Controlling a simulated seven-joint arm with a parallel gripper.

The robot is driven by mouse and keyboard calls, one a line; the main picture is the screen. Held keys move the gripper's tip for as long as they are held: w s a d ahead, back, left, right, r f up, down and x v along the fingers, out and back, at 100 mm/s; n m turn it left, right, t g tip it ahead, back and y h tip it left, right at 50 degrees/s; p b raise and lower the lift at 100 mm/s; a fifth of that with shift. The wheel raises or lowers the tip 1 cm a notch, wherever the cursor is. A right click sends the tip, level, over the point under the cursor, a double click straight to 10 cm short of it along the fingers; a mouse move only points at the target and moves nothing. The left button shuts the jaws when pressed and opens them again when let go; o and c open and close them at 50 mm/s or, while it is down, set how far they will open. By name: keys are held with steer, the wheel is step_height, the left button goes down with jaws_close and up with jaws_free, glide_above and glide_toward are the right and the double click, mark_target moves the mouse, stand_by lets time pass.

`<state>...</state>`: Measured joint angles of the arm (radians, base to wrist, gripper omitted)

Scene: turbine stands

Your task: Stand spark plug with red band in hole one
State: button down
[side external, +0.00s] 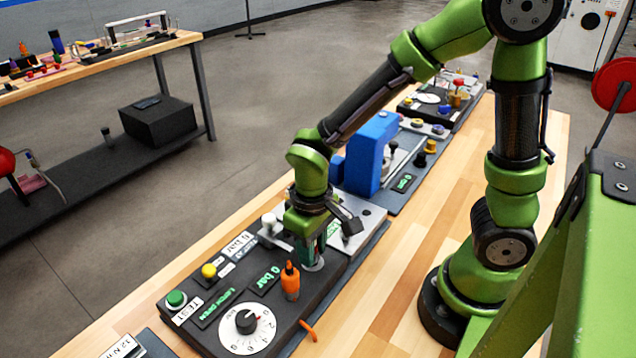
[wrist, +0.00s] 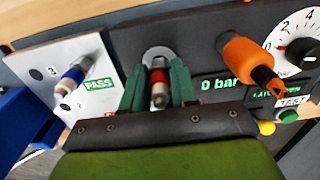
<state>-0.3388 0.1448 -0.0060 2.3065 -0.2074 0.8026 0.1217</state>
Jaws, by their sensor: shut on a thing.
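The spark plug with the red band (wrist: 159,90) is between the teal fingers of my gripper (wrist: 157,78) in the wrist view, and the fingers are shut on it. Its far end points at a round grey port (wrist: 156,52) on the dark test panel; I cannot tell whether it sits in the port. In the side view my gripper (side external: 314,256) is low over the panel and hides the plug. A light grey plate (wrist: 92,48) with numbered holes lies to the left in the wrist view. A plug with a blue band (wrist: 74,75) stands on it. The labels 3 and 2 show; hole one cannot be picked out.
An orange-handled piece (side external: 290,281) stands close beside my gripper on the dark panel (side external: 215,335), near a dial (side external: 248,328) and a green button (side external: 176,299). A tall blue block (side external: 368,155) stands behind the plate. The wooden tabletop (side external: 400,270) at right is clear.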

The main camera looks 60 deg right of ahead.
steer(key=shift+r, duration=0.35)
steer(key=shift+r, duration=1.95)
steer(key=w+d+m, duration=0.1)
steer(key=w+d, duration=0.1)
steer(key=w+d+m, duration=0.1)
steer(key=w+d, duration=0.1)
steer(key=d, duration=0.1)
steer(key=w+d+m, duration=0.1)
steer(key=w+d, duration=0.1)
steer(key=d, duration=0.1)
steer(key=shift+w+d+f, duration=0.1)
steer(key=shift+d+f, duration=0.05)
steer(key=shift+f, duration=0.15)
steer(key=w+d+r+m, duration=0.2)
steer(key=w+d, duration=0.5)
steer(key=d, duration=0.4)
steer(key=shift+a+f, duration=0.15)
steer(key=shift+f, duration=2)
steer(key=shift+f, duration=0.6)
steer(key=shift+f+n, duration=0.3)
steer(key=shift+f, duration=0.1)
